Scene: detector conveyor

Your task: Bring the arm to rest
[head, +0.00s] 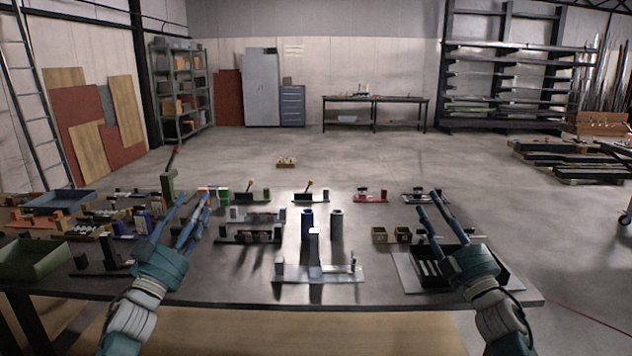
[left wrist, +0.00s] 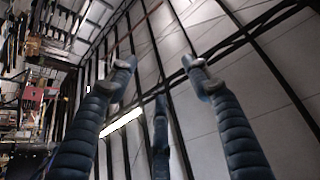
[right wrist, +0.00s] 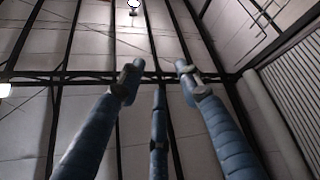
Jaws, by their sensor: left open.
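My left gripper (head: 190,212) is raised over the left part of the table, its fingers pointing up and away. In the left wrist view its blue fingers (left wrist: 160,75) are spread apart with nothing between them. My right gripper (head: 432,204) is raised over the right part of the table, in front of a black tray (head: 497,272). In the right wrist view its fingers (right wrist: 158,80) are also spread and empty. Both wrist views look up at the ceiling. The arms hide parts of the table behind them.
The dark table (head: 215,285) carries several small fixtures and parts. A fixture with a light base (head: 290,273) stands at the front middle. A green bin (head: 35,262) and a blue tray (head: 62,200) are at the left. The table's front middle strip is mostly clear.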

